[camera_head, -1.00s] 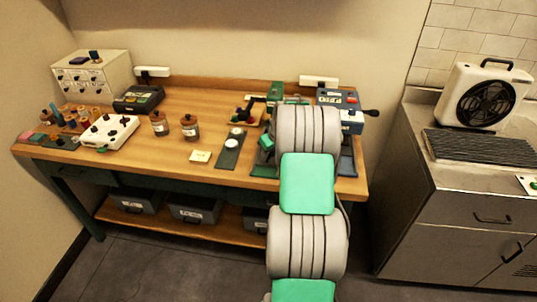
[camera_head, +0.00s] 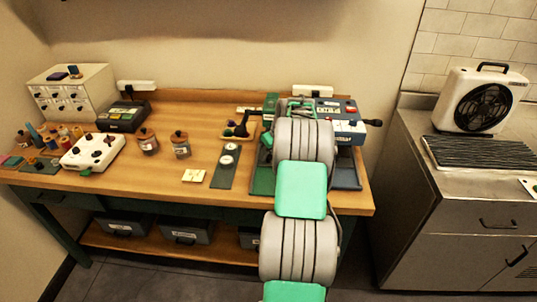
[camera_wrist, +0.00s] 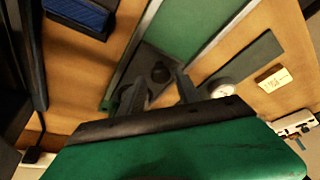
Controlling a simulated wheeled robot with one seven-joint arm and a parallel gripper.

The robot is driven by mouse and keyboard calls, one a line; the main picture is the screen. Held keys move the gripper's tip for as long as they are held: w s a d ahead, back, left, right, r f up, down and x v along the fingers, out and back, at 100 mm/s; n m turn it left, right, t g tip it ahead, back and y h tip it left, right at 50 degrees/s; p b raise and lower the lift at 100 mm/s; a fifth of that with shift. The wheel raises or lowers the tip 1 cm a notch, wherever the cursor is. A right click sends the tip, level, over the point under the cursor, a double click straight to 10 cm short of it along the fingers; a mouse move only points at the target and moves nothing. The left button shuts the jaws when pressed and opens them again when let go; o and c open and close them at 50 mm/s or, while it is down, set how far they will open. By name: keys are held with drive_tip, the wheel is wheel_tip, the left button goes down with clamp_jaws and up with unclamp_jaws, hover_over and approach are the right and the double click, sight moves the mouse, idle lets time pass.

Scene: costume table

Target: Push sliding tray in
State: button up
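In the wrist view a green sliding panel (camera_wrist: 190,25) runs between pale metal rails, with a dark plate and round black knob (camera_wrist: 160,73) at its near end. I take this for the sliding tray. My gripper (camera_wrist: 160,80) has its two dark fingers apart, pointing towards the knob, which shows between the tips; contact cannot be told. In the head view my arm hides most of the tray, but a green strip (camera_head: 263,180) shows left of the arm, below the blue-and-grey machine (camera_head: 345,122). How far out the tray is cannot be told.
A dark strip with round dials (camera_head: 225,165) and a yellow note (camera_head: 193,175) lie left of the arm. Two lidded jars (camera_head: 181,145), a white control box (camera_head: 92,152) and a drawer cabinet (camera_head: 70,92) stand farther left. A crank handle (camera_head: 372,122) sticks out right of the machine.

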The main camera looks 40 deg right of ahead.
drive_tip(key=shift+o, duration=0.8)
drive_tip(key=shift+s, duration=0.15)
drive_tip(key=b+v, duration=0.1)
drive_tip(key=v, duration=0.6)
drive_tip(key=shift+s+r+b, duration=0.2)
drive_tip(key=shift+r+b, duration=0.1)
drive_tip(key=shift+r, duration=0.1)
